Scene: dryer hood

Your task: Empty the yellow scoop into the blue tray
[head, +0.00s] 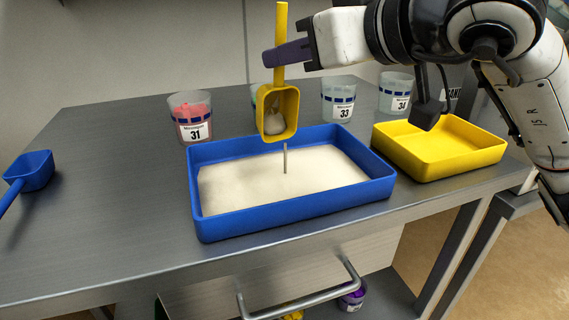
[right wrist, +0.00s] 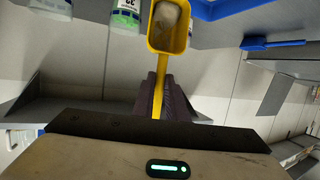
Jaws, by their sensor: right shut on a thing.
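The yellow scoop (head: 292,108) hangs bowl-down above the back part of the blue tray (head: 290,221), its handle pointing up. A pale lump of material shows in the scoop bowl, and a thin pale stream stands below it, reaching the tray's contents. The tray holds a flat layer of cream-coloured powder. My right gripper (head: 287,54) is shut on the scoop's handle. The scoop also shows in the right wrist view (right wrist: 157,38), with pale material in its bowl. My left gripper is not in view.
A yellow tray (head: 437,166) stands right of the blue tray. Labelled cups 31 (head: 191,120), 33 (head: 338,103) and 34 (head: 396,94) stand behind. A blue scoop (head: 29,171) is at the table's left edge. The table's left part is mostly clear.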

